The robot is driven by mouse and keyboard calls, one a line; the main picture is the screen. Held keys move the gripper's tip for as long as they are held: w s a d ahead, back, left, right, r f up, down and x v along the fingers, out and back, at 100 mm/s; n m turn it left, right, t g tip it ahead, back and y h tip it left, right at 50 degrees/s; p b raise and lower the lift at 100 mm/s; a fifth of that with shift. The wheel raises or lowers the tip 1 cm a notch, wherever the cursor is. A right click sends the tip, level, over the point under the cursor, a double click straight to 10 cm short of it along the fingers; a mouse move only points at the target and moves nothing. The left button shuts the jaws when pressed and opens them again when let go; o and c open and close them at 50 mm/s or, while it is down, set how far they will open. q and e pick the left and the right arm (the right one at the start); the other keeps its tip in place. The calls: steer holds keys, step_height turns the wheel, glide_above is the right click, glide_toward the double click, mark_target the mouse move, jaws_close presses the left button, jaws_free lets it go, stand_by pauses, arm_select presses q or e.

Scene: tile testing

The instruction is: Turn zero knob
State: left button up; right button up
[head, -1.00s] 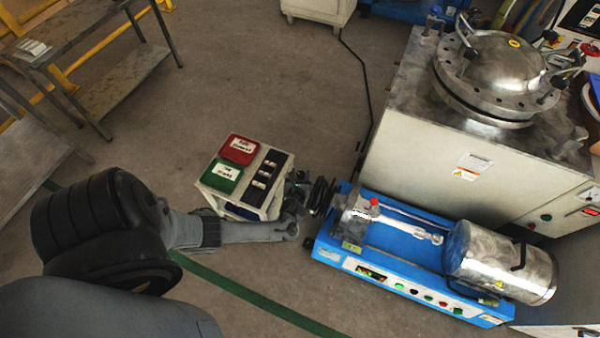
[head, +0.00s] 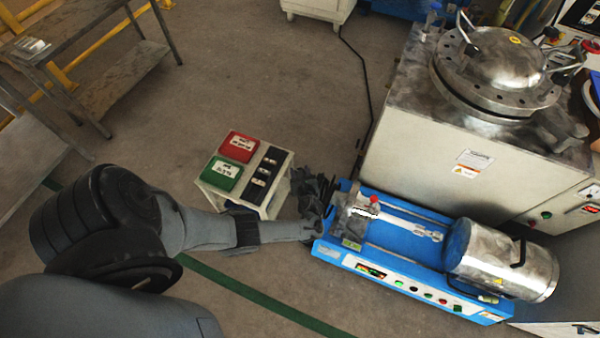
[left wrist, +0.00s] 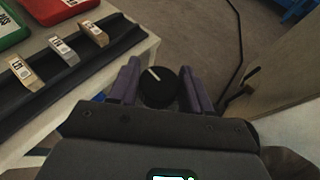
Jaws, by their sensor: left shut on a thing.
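A round black knob (left wrist: 158,88) with a white pointer line shows in the left wrist view. The line points up and to the left there. My left gripper (left wrist: 160,84) has one finger on each side of the knob and is shut on it. In the head view my left gripper (head: 318,196) is at the left end of the blue testing machine (head: 345,262), and the knob is hidden there behind the gripper and wrist. My right gripper is in neither view.
A small white stand (head: 284,192) with a red box (head: 239,147), a green box (head: 222,174) and several samples on a black tray (head: 262,176) stands close beside my left wrist. A large cabinet (head: 420,160) with a metal vessel stands behind the machine. Floor left of the stand is clear.

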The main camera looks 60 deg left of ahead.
arm_select(q)
steer(key=o, duration=1)
steer(key=shift+a, duration=0.1)
steer(key=shift+c, duration=0.2)
steer(key=shift+r, duration=0.1)
steer(key=p+v, duration=0.5)
steer(key=v, duration=0.5)
steer(key=shift+d, duration=0.35)
steer(key=shift+r, duration=0.1)
